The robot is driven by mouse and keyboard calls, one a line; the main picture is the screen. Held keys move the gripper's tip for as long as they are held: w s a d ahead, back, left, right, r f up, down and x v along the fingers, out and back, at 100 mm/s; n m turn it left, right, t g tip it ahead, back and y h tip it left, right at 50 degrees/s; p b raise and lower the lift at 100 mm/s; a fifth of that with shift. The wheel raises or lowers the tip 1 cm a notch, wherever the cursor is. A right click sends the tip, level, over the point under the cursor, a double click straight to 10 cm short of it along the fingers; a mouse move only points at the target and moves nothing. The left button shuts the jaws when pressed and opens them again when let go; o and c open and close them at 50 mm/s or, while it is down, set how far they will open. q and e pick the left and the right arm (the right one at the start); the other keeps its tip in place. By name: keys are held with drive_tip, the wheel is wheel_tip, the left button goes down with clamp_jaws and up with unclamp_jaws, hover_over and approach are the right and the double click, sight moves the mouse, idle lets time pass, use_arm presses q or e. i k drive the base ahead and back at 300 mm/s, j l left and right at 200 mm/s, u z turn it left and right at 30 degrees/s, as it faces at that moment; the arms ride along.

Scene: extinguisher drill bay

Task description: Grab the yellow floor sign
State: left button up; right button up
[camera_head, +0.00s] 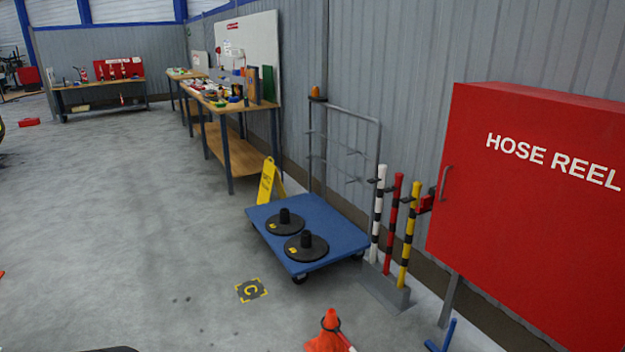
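The yellow floor sign (266,182) stands upright on the concrete floor, just behind the blue platform trolley (324,226). It is an A-frame with dark markings on its face, too small to read. Its lower part is partly hidden by the trolley. It is well ahead of me, near the middle of the view. Neither of my grippers shows in the head view.
Two black round bases (305,247) sit on the trolley. Striped posts (410,232) and a red hose reel cabinet (530,200) line the right wall. An orange cone (327,339) stands near front. A workbench (231,110) is behind the sign.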

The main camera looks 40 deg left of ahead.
sight(268, 169)
drive_tip(key=u, duration=1.55)
drive_tip(key=i, duration=0.45)
drive_tip(key=i+j+u, duration=0.1)
drive_tip(key=i+u, duration=0.2)
drive_tip(key=i, duration=0.3)
drive_tip(key=i+l+u, duration=0.1)
drive_tip(key=i+u, duration=0.2)
drive_tip(key=i, duration=0.3)
drive_tip(key=i+l+u, duration=0.3)
drive_tip(key=i, duration=0.3)
drive_tip(key=i+j, duration=0.1)
drive_tip(key=i, duration=0.55)
drive_tip(key=i+j+z, duration=0.1)
drive_tip(key=i, duration=0.5)
drive_tip(key=i+j, duration=0.15)
drive_tip(key=i, duration=0.5)
drive_tip(key=i+j+z, duration=0.1)
drive_tip(key=i+z, duration=0.3)
drive_tip(key=i, duration=1.35)
drive_tip(key=i+z, duration=0.65)
drive_tip(key=z, duration=0.2)
drive_tip(key=i+j+z, duration=0.15)
drive_tip(key=i+z, duration=0.4)
drive_tip(key=z, duration=0.2)
drive_tip(key=i+z, duration=0.15)
drive_tip(key=z, duration=0.25)
drive_tip(key=i+z, duration=0.15)
drive_tip(key=z, duration=0.2)
